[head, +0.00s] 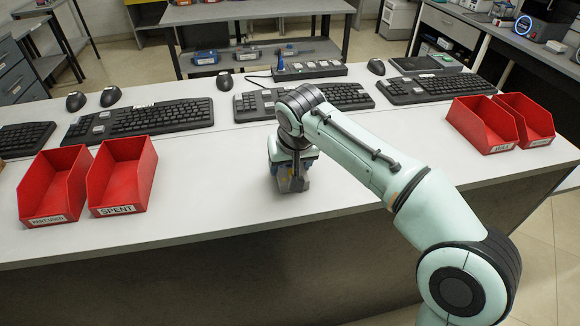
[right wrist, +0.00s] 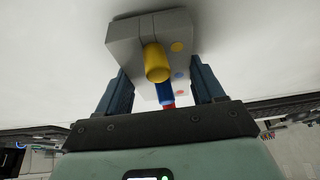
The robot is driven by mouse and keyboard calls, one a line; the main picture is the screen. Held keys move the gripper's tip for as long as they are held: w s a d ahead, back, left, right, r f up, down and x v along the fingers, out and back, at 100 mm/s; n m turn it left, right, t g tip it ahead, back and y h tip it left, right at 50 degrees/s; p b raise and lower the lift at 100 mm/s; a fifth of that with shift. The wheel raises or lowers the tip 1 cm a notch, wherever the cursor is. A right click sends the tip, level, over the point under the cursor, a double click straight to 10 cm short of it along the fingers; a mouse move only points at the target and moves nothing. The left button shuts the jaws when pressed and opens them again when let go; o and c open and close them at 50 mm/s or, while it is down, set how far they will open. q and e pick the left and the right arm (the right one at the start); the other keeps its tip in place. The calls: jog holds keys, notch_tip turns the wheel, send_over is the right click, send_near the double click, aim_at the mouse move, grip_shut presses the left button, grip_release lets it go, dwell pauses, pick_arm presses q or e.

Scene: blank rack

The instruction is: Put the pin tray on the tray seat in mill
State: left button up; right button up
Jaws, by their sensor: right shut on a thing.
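My right gripper (head: 290,168) is over the middle of the white table, pointing down. It is shut on the pin tray (head: 293,185), a grey block mostly hidden by the gripper in the head view. In the right wrist view the pin tray (right wrist: 128,38) sits between the two dark blue fingers. A yellow pin (right wrist: 157,62), a blue pin (right wrist: 164,92) and part of a red one stand out of it, beside coloured dots. Whether the tray touches the table is hard to tell. I cannot identify a mill or tray seat. My left gripper is out of view.
Two red bins, one labelled SPENT (head: 122,178), stand on the left of the white table (head: 225,190). Two more red bins (head: 485,125) stand at the right. Several keyboards (head: 150,118) and mice line the back. The table between the left bins and my arm is clear.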

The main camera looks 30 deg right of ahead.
jog(key=shift+f, duration=0.15)
jog(key=shift+f, duration=0.15)
jog(key=o, duration=1.1)
